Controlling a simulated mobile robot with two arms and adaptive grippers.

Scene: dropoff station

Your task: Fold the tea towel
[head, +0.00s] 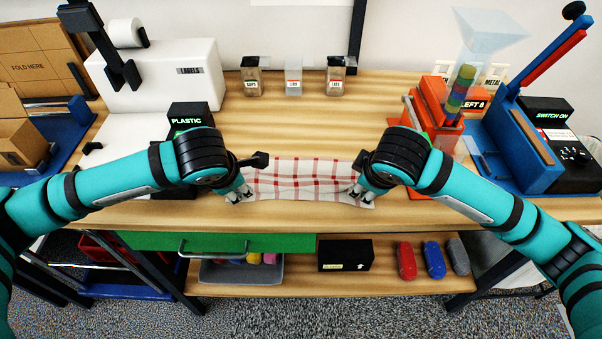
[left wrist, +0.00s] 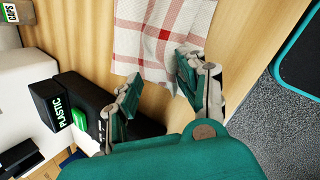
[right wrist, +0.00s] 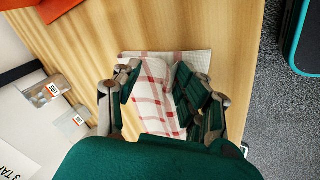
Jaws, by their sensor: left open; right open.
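The tea towel (head: 300,179) is white with red checks and lies on the wooden table near its front edge, somewhat rumpled. My left gripper (head: 240,196) is open at the towel's left end; in the left wrist view the fingers (left wrist: 155,92) are apart, with the towel's end (left wrist: 165,38) beside and partly under them. My right gripper (head: 355,193) is open at the towel's right end; in the right wrist view the towel (right wrist: 158,95) shows between and beyond the parted fingers (right wrist: 155,82). Parts of both towel ends are hidden by the grippers.
A black PLASTIC box (head: 188,118) and white label machine (head: 160,75) stand left. Small bins (head: 293,80) line the back. An orange device (head: 432,115) and blue sealer (head: 525,150) stand right. The table (head: 310,130) behind the towel is clear. A green drawer (head: 220,242) is below.

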